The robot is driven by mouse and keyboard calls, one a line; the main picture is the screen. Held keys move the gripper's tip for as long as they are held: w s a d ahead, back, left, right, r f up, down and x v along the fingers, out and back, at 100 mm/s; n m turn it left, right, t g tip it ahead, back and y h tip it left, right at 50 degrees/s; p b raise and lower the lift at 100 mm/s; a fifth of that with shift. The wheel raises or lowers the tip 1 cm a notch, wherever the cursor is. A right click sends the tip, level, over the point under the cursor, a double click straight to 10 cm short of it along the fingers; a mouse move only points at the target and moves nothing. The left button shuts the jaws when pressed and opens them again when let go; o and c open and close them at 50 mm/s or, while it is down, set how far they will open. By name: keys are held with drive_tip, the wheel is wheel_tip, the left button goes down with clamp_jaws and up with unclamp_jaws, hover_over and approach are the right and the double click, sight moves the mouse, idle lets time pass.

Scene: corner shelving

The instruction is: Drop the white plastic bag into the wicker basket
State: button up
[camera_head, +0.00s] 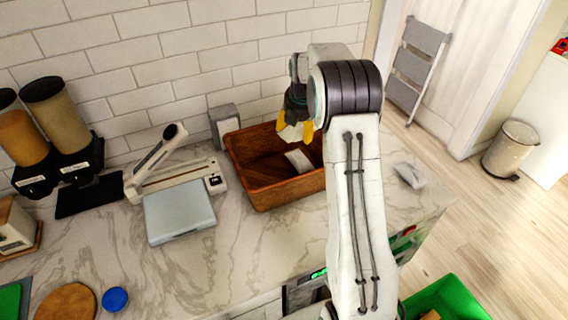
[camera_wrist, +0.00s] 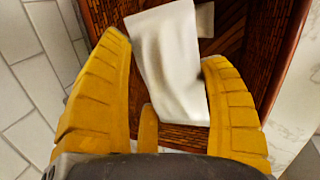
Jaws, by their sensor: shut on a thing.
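The brown wicker basket (camera_head: 290,192) stands on the marble counter against the tiled wall. My gripper (camera_head: 294,132), with yellow fingers, is above the basket's back right part, pointing down. In the wrist view my gripper (camera_wrist: 163,52) is shut on the white plastic bag (camera_wrist: 172,62), which hangs between the fingers with the basket's inside (camera_wrist: 287,50) behind it.
A grey box (camera_head: 224,126) stands behind the basket's left corner. A white sealer (camera_head: 175,182) and a silver scale (camera_head: 180,213) are to the left. A crumpled white item (camera_head: 410,175) lies on the counter to the right. A green crate (camera_head: 450,297) is below the counter.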

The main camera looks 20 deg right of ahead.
drive_tip(key=w+a+n, duration=0.1)
drive_tip(key=w+a, duration=0.2)
drive_tip(key=a, duration=0.1)
drive_tip(key=shift+a+f+b, duration=0.15)
drive_tip(key=shift+f+b, duration=0.85)
drive_tip(key=shift+f, duration=1.6)
drive_tip(key=o, duration=1)
drive_tip(key=v, duration=1.2)
drive_tip(key=shift+d, duration=0.2)
